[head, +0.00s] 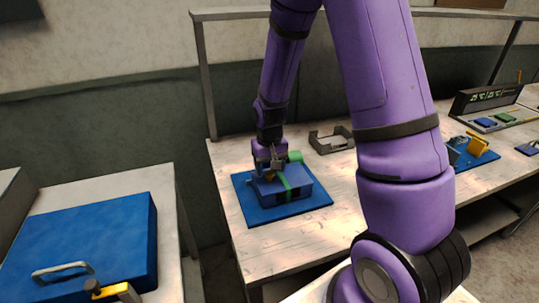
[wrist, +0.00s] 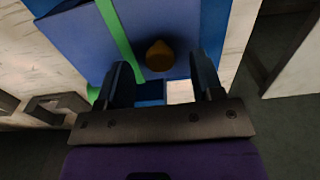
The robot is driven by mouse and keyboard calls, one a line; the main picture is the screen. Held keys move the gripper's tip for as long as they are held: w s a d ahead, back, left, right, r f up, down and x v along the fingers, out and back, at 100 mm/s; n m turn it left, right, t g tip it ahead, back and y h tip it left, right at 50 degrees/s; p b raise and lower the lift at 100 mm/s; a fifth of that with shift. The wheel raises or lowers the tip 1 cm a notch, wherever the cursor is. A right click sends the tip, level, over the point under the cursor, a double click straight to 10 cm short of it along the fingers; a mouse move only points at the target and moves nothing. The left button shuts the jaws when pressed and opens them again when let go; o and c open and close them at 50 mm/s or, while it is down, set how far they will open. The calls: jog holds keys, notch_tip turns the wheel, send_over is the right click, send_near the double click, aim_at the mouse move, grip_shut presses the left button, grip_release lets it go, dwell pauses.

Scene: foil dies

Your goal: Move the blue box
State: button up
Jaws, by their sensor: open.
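The blue box (head: 285,188) with a green band across it lies on a blue mat (head: 322,204) on the pale wooden table. A green piece (head: 295,156) shows at its back edge. In the wrist view the blue box (wrist: 75,45) fills the upper part, with the green band left of centre. An orange-brown knob (wrist: 159,55) on it lies between my fingers in that picture. My gripper (head: 268,168) is at the box's back left in the head view. In the wrist view my gripper (wrist: 162,70) has its two fingers apart. Whether they touch the knob cannot be told.
A grey open tray (head: 332,142) stands behind the box. A large blue case (head: 95,235) with a handle lies on the left table, with a gap between the tables.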

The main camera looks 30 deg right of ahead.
jog(key=shift+f, duration=1.35)
jog(key=c, duration=1)
